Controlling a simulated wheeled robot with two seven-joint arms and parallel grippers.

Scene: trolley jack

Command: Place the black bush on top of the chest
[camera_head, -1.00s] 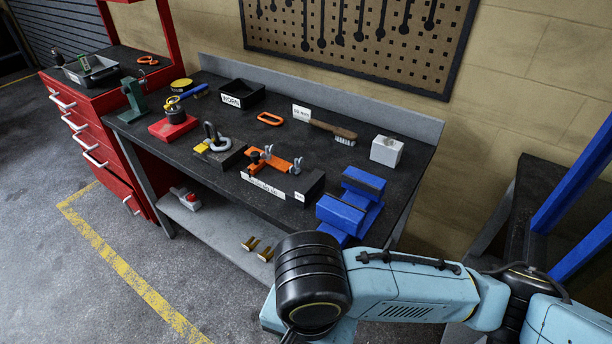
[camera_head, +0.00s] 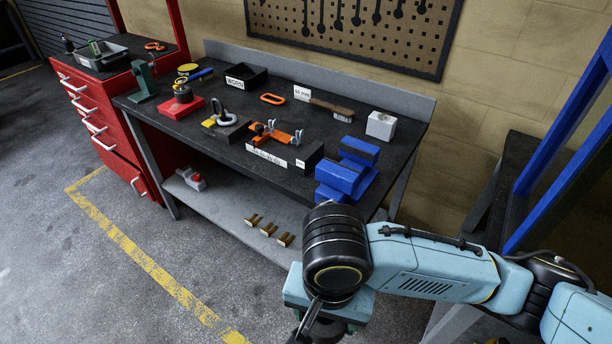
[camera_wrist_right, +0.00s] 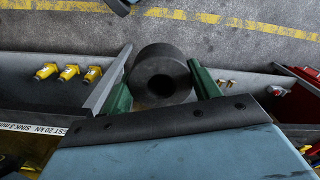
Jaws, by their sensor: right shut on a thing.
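The black bush (camera_wrist_right: 163,57) is a thick dark ring with a round hole. In the right wrist view it sits between the two green fingers of my right gripper (camera_wrist_right: 162,76), which is shut on it. In the head view my right gripper (camera_head: 309,326) hangs low at the bottom edge, in front of the bench, and I cannot make out the bush there. The red chest (camera_head: 112,126) stands at the far left, with white drawer handles and a dark top (camera_head: 124,44). My right gripper is far from it. My left gripper is out of view.
A grey tray (camera_head: 104,57) and an orange shackle (camera_head: 155,46) lie on the chest top. The workbench (camera_head: 190,130) holds a blue vise (camera_head: 345,177), a black bin (camera_head: 248,76) and other tools. Brass pieces (camera_head: 270,229) lie on its lower shelf. Open floor (camera_head: 80,270) lies at front left.

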